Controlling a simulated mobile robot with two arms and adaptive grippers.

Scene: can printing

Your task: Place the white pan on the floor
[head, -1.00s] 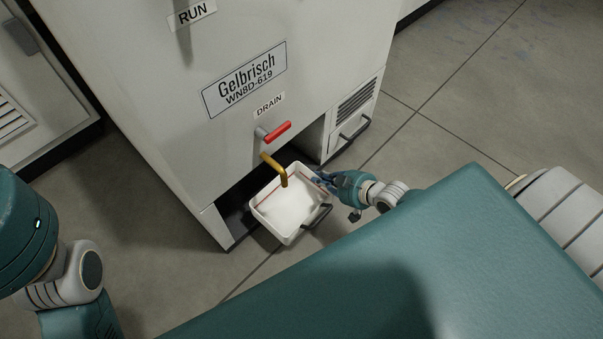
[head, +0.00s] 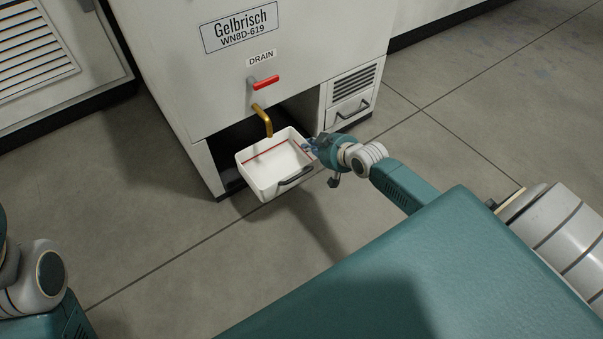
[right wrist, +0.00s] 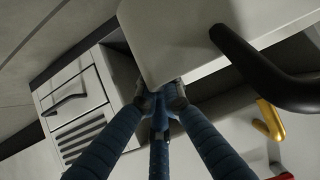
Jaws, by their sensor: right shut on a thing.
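The white pan (head: 262,178) has a red line around its inside and a dark handle (head: 296,176) on its near side. It is at the open recess of the machine, under the yellow drain spout (head: 264,122), and looks empty. My right gripper (head: 310,146) is shut on the pan's right edge. In the right wrist view the blue fingers (right wrist: 160,98) meet at the pan's wall (right wrist: 175,40), and the handle (right wrist: 265,70) shows at right. Whether the pan touches the floor I cannot tell. My left gripper is out of view.
The machine (head: 180,60) has a red drain lever (head: 264,83) above the spout and a vented panel with a handle (head: 350,108) at right. Grey floor (head: 180,245) is clear in front and to the left. Another vented cabinet (head: 50,60) stands at the left.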

